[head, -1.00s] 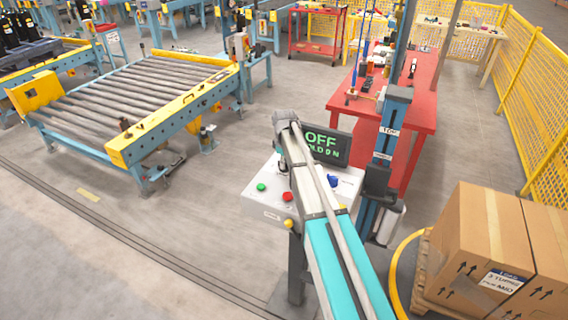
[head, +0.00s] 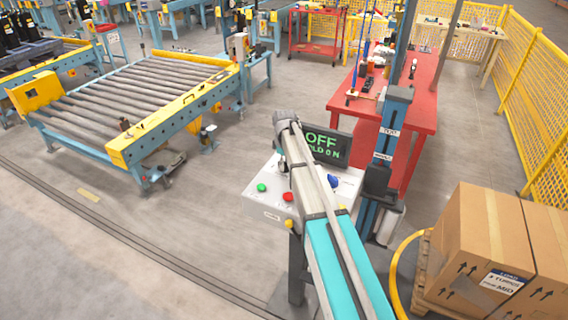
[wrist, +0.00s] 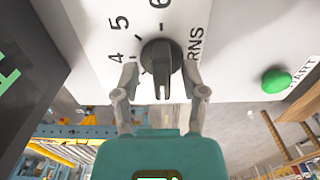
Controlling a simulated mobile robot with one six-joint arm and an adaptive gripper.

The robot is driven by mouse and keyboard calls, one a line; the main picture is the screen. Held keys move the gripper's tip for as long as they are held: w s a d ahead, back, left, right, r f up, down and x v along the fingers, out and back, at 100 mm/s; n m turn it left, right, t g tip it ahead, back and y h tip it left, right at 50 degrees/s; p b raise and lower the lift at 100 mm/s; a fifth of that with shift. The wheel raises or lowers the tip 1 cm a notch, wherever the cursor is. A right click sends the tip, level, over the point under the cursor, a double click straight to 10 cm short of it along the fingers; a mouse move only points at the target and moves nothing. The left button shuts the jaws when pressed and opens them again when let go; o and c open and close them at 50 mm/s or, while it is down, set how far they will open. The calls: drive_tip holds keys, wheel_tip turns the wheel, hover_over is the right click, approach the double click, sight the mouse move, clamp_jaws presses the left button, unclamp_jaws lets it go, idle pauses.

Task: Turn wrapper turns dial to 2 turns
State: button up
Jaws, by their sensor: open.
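The black turns dial (wrist: 158,58) sits on a white panel in the wrist view. The figures 4, 5 and 6 are printed round it, with the letters "RNS" to its right. Its raised grip runs toward the bottom of the picture; I cannot tell which number it is set to. My gripper (wrist: 161,76) is open, with one finger on each side of the dial; contact is unclear. In the head view, the white control box (head: 262,206) is partly covered by my arm, and I cannot make out the turns dial or fingers there.
A green button (wrist: 276,80) is right of the dial. The wrapper column (head: 391,130) stands close right. Cartons (head: 480,245) sit on a pallet at right.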

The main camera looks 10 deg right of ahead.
drive_tip(key=shift+m, duration=0.5)
